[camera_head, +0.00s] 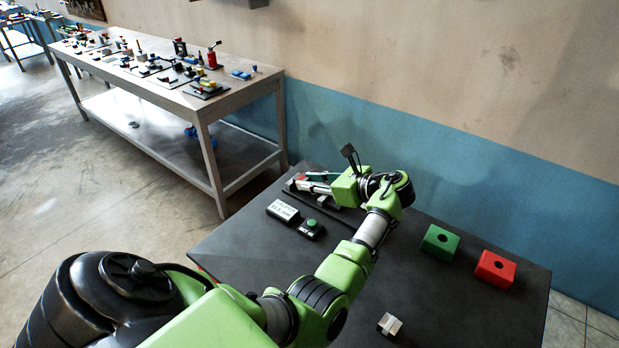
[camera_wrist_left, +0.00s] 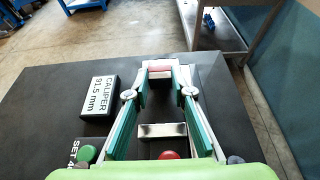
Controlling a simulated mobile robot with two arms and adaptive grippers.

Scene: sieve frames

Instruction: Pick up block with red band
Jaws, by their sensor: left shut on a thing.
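In the left wrist view, a small pale block with a red band (camera_wrist_left: 160,69) sits between the tips of my left gripper (camera_wrist_left: 163,76). The gripper is shut on it, with a teal-lined finger on each side. In the head view my left gripper (camera_head: 312,183) reaches over the far left part of the dark table, and the block is too small there to make out clearly. Below the block in the wrist view lie a metal bar (camera_wrist_left: 162,131) and a red round piece (camera_wrist_left: 169,155), both between the fingers. My right gripper is not in view.
The dark table (camera_head: 235,235) carries a caliper label box (camera_head: 283,210), a green-button box (camera_head: 311,229), a green block (camera_head: 440,242) and a red block (camera_head: 495,269), both with holes, and a small pale block (camera_head: 390,324) near the front. A cluttered workbench (camera_head: 150,75) stands behind.

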